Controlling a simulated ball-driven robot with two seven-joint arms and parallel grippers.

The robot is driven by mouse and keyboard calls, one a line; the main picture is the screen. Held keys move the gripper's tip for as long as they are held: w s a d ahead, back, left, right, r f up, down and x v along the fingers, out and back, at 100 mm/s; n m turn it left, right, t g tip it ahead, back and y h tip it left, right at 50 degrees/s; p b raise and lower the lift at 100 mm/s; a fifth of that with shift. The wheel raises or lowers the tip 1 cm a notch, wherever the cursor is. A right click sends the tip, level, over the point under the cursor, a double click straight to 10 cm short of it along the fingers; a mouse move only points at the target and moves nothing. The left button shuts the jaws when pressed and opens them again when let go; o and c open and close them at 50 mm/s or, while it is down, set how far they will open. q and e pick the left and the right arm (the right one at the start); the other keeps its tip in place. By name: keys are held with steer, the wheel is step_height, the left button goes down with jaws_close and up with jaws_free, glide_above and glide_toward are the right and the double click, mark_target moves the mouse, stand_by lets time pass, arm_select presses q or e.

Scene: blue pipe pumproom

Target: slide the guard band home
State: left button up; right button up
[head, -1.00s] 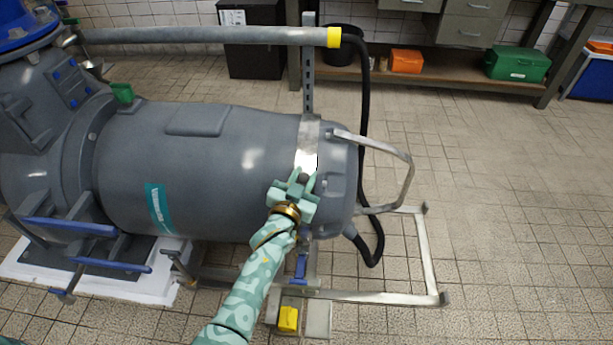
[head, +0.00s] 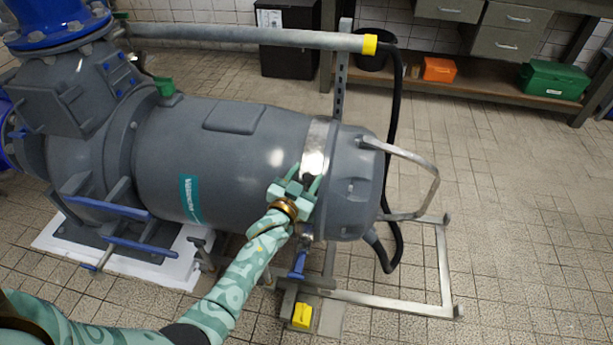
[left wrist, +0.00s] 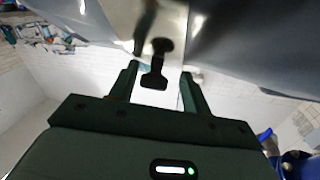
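The guard band (head: 317,140) is a shiny metal strip wrapped over the right end of the grey motor housing. It also shows in the left wrist view (left wrist: 172,18). A black T-shaped knob (left wrist: 156,66) stands at the band in the left wrist view. My left gripper (head: 297,187) is at the band's lower front side. In the left wrist view its two fingers (left wrist: 160,84) stand apart on either side of the knob, with gaps visible. The gripper hides the band's lower part in the head view. My right gripper is not in view.
A bent metal rail (head: 432,180) sticks out from the motor's end, with a black hose (head: 394,130) beside it. A grey pipe (head: 250,36) with a yellow end runs above. A floor frame (head: 385,303) lies below. The floor at right is clear.

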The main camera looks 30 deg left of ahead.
arm_select(q)
steer(key=shift+s+d, duration=0.1)
steer(key=s+p, duration=0.2)
steer(key=s, duration=0.1)
steer(key=s+p, duration=0.1)
steer(key=s, duration=0.1)
steer(key=shift+s+d+r, duration=0.1)
steer(key=shift+s+r, duration=0.05)
steer(key=shift+r, duration=0.2)
steer(key=s+p, duration=0.3)
steer(key=s, duration=0.7)
steer(key=shift+s+d+f, duration=0.15)
steer(key=shift+s+f, duration=0.2)
steer(key=shift+s, duration=0.05)
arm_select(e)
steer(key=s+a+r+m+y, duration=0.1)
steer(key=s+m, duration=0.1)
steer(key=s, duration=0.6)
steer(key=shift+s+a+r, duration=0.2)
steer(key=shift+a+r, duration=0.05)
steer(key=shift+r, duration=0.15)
